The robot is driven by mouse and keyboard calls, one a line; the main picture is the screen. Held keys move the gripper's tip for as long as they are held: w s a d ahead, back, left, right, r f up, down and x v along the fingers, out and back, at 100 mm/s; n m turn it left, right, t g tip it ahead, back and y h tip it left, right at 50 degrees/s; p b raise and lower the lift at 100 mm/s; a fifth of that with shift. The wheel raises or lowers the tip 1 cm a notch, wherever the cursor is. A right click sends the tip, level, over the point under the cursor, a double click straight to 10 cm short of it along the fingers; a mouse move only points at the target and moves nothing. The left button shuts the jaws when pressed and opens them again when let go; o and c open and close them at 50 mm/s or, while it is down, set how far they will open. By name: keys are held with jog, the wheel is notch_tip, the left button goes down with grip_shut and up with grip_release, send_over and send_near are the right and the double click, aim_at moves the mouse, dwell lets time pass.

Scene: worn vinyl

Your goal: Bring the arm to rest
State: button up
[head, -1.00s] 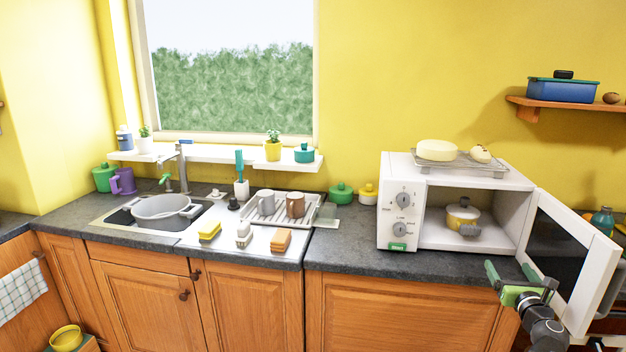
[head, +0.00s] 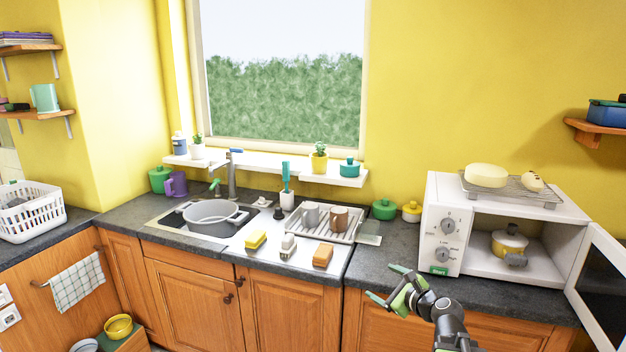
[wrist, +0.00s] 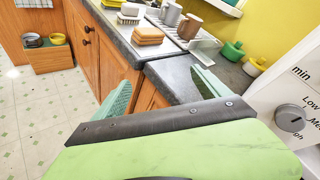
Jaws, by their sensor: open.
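My gripper (head: 387,284) is open and empty in the head view, in front of the counter edge and to the left of the microwave. In the wrist view my gripper (wrist: 160,90) shows its two green fingers spread wide, with the dark counter (wrist: 180,78) and a wooden cabinet front between and beyond them. Nothing lies between the fingers. My arm reaches up from the lower right of the head view, bent at the wrist.
The white microwave (head: 432,236) stands on the counter with its door (head: 594,282) open and a yellow pot (head: 509,242) inside. A sponge (head: 256,240), an orange-brown block (head: 323,255) and a dish rack (head: 318,232) sit left.

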jog(key=s+a+f+n+g+h+p, duration=0.1)
jog(key=s+a+f+n+g, duration=0.35)
jog(key=a+n, duration=0.25)
jog(key=s+a+f+n+g+p, duration=0.1)
jog(key=s+a+f+n+g, duration=0.4)
jog(key=n, duration=0.3)
jog(key=s+d+f+n+g+h, duration=0.3)
jog(key=s+d+f+n+h, duration=0.1)
jog(key=s+d+n, duration=0.3)
jog(key=s+n, duration=0.2)
jog(key=shift+s+d+g+h, duration=0.3)
jog(key=shift+d+g+h, duration=0.05)
jog(key=shift+h, duration=0.05)
jog(key=shift+c, duration=0.5)
